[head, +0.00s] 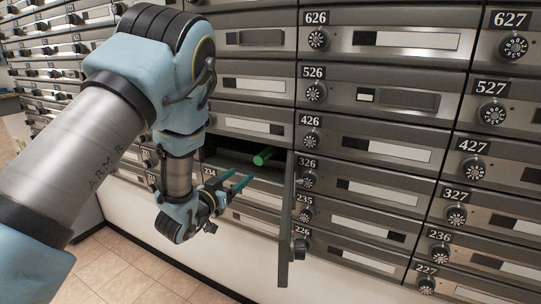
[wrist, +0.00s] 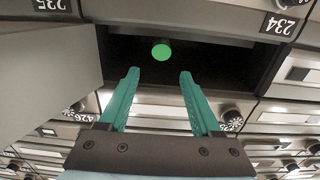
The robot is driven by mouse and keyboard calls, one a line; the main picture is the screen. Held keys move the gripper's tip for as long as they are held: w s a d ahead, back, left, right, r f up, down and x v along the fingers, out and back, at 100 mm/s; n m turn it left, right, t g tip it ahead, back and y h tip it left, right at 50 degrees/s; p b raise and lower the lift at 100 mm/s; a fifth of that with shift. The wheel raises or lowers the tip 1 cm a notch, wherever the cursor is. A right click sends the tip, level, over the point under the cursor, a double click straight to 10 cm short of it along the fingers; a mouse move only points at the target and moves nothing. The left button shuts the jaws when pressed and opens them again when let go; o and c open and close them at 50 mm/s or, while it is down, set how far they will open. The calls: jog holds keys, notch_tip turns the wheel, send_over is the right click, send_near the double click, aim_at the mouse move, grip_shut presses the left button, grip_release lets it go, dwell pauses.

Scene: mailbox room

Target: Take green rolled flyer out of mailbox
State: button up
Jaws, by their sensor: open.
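My gripper (head: 246,179) has two teal fingers, open and empty, in front of the open mailbox and just below the flyer in the head view. In the wrist view the fingers of my gripper (wrist: 160,72) point toward the compartment, with the flyer's end between their lines and beyond the tips, apart from them.
The mailbox's door (head: 287,220) stands swung open to the right of my gripper, jutting out from the wall; it fills the left side of the wrist view (wrist: 45,75). Closed numbered mailboxes (head: 385,150) with dials surround the opening. Tiled floor (head: 120,275) is clear below left.

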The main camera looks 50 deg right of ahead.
aim_at(258, 159)
jog(key=shift+b+x, duration=0.7)
jog(key=shift+x, duration=5.5)
jog(key=shift+w, duration=0.1)
jog(key=shift+c, duration=0.2)
grip_shut()
jog(key=shift+r, duration=0.3)
jog(key=shift+a, duration=0.1)
jog(key=b+v, duration=0.2)
jog(key=v, duration=1.8)
